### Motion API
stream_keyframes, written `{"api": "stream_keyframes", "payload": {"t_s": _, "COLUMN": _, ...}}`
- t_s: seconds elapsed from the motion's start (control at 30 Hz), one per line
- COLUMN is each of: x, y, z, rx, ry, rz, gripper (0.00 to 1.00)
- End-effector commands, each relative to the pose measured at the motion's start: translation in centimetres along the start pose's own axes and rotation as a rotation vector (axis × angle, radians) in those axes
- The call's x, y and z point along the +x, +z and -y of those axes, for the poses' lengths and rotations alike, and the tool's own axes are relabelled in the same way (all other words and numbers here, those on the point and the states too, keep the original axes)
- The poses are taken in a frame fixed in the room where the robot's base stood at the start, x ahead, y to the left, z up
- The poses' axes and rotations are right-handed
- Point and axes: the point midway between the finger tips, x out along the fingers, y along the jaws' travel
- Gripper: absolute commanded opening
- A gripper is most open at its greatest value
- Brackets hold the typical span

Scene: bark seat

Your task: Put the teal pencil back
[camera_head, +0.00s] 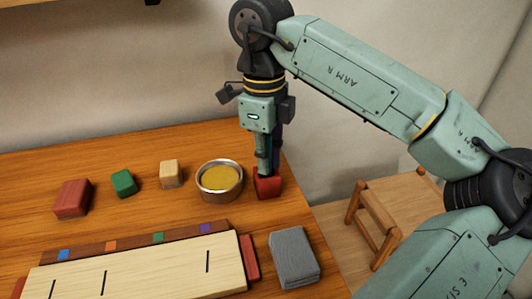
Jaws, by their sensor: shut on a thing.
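My gripper (266,168) points straight down at the right end of the table, its fingertips at the top of a small red block-like holder (269,187). A narrow teal upright strip (262,147) shows along the fingers and appears to be the teal pencil, held upright; its ends are hidden by the gripper and the holder. My gripper is shut on it. I cannot tell how far its lower end is inside the holder.
A metal bowl (219,190) with yellow contents stands close left of the holder. Red (73,199), green (124,183) and pale (169,173) blocks lie farther left. A wooden stool (393,204) stands right.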

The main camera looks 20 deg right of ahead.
Motion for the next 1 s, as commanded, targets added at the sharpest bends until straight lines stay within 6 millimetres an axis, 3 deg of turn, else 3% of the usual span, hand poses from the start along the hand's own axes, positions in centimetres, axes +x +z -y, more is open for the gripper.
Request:
{"api": "stream_keyframes", "payload": {"t_s": 0.93, "x": 0.67, "y": 0.02, "z": 0.02, "rx": 0.0, "ry": 0.0, "rz": 0.0, "gripper": 0.0}}
{"api": "stream_keyframes", "payload": {"t_s": 0.97, "x": 0.61, "y": 0.02, "z": 0.02, "rx": 0.0, "ry": 0.0, "rz": 0.0, "gripper": 0.14}}
{"api": "stream_keyframes", "payload": {"t_s": 1.0, "x": 0.58, "y": 0.02, "z": 0.02, "rx": 0.0, "ry": 0.0, "rz": 0.0, "gripper": 0.17}}
